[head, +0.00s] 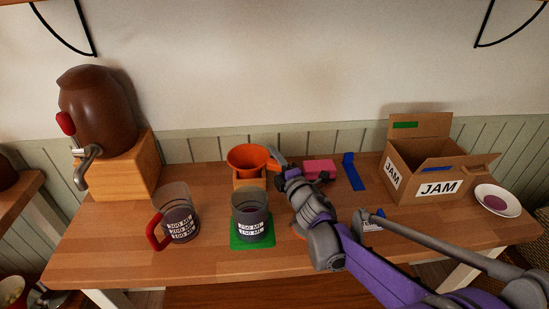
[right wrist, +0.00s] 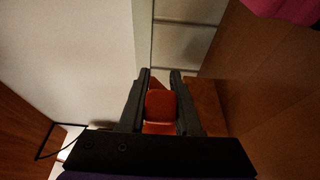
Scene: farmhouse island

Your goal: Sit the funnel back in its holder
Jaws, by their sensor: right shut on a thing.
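The orange funnel (head: 246,160) is at the back middle of the wooden counter, its wide mouth facing up. A small wooden holder (head: 250,184) stands directly below it, partly covered by the funnel. I cannot tell whether the funnel rests in the holder or hangs just above it. My right gripper (head: 276,160) is at the funnel's right side, shut on its orange tab. In the right wrist view, the tab (right wrist: 160,104) sits between the two dark fingers. The funnel's spout is hidden. My left gripper is not in view.
A clear jug (head: 251,206) stands on a green mat (head: 252,242) in front of the holder. A red-handled jug (head: 159,230) and a brown dispenser (head: 100,105) are left. A pink block (head: 320,167), blue piece (head: 354,172), jam box (head: 396,178) and plate (head: 484,196) are right.

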